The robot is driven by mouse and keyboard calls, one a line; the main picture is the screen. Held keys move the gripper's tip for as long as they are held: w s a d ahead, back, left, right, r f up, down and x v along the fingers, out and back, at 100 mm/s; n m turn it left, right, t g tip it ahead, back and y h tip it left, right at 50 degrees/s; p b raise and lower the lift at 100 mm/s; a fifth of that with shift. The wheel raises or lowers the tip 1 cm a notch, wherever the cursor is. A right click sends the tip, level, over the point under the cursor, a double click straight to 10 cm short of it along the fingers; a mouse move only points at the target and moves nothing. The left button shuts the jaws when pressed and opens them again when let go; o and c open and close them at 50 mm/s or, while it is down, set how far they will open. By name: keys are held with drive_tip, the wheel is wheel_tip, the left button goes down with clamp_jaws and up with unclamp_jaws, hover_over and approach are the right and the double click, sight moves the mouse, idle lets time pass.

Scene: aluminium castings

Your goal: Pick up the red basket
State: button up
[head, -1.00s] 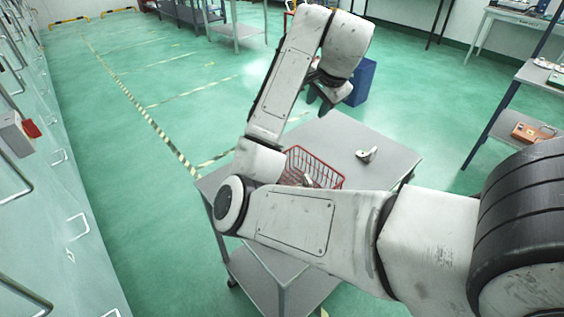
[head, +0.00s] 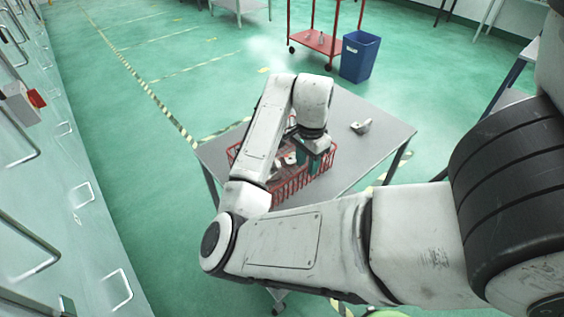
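The red wire basket (head: 292,188) stands on a grey cart top (head: 365,160) in the head view. Metal castings (head: 286,160) show inside it. My arm crosses in front and hides part of the basket's left and middle. My gripper (head: 314,160) points down at the basket's far right part, over or inside its rim. The fingertips are not clear, so I cannot tell whether they are open or touch the basket.
A loose metal casting (head: 361,127) lies on the cart top, right of the basket. A blue bin (head: 358,56) and a red cart (head: 322,42) stand on the floor behind. Cabinets with handles line the left side. The floor at centre left is clear.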

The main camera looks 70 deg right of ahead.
hover_over(304, 187)
drive_tip(key=shift+d+f+p, duration=0.2)
drive_tip(key=shift+f+p, duration=0.2)
drive_tip(key=shift+f, duration=1.95)
drive_tip(key=shift+c, duration=0.5)
clamp_jaws()
drive_tip(key=shift+r, duration=0.1)
